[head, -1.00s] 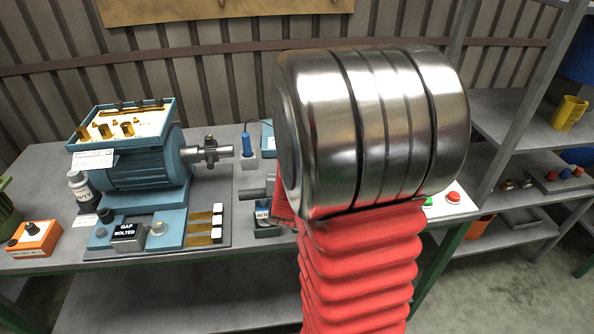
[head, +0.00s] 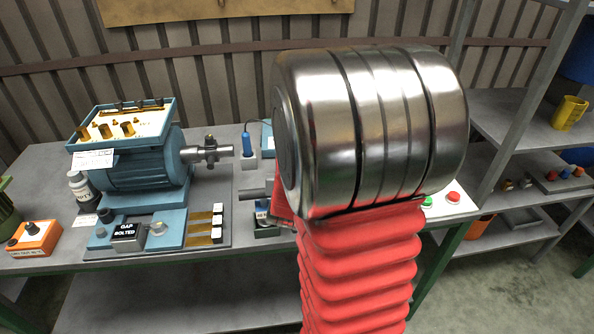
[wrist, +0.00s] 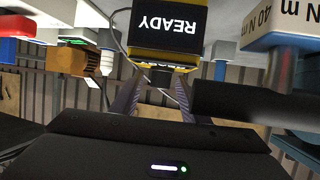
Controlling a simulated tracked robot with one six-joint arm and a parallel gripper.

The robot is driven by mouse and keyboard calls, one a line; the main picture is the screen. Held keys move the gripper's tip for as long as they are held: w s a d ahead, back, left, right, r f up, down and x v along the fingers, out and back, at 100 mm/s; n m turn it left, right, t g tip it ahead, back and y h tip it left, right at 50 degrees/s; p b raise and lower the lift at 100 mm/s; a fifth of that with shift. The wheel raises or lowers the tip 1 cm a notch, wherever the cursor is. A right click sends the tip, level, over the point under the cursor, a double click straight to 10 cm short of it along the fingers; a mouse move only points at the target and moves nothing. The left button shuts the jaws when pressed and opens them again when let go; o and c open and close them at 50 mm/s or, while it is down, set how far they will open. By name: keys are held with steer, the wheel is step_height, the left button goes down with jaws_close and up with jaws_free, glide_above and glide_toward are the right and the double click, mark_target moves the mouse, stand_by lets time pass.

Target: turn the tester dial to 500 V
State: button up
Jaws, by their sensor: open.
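In the wrist view, which is upside down, a yellow and black device with a lit READY display (wrist: 172,28) sits just ahead of my gripper (wrist: 156,84); it looks like the tester. My gripper's two fingers are apart, with nothing seen held between them, and point toward the device's near edge. I cannot make out a dial or a 500 V mark; the fingers and frame edge hide part of the device. In the head view my arm covers this area, so neither the device nor the gripper shows clearly there.
A dark cylindrical bar (wrist: 240,100) lies close beside the fingers, near a block marked 40 N m (wrist: 285,28). In the head view, a blue motor (head: 140,165) and an orange box (head: 35,240) stand on the left of the bench. Red and green buttons (head: 440,200) are at the right.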

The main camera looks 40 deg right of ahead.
steer(key=shift+r, duration=4.95)
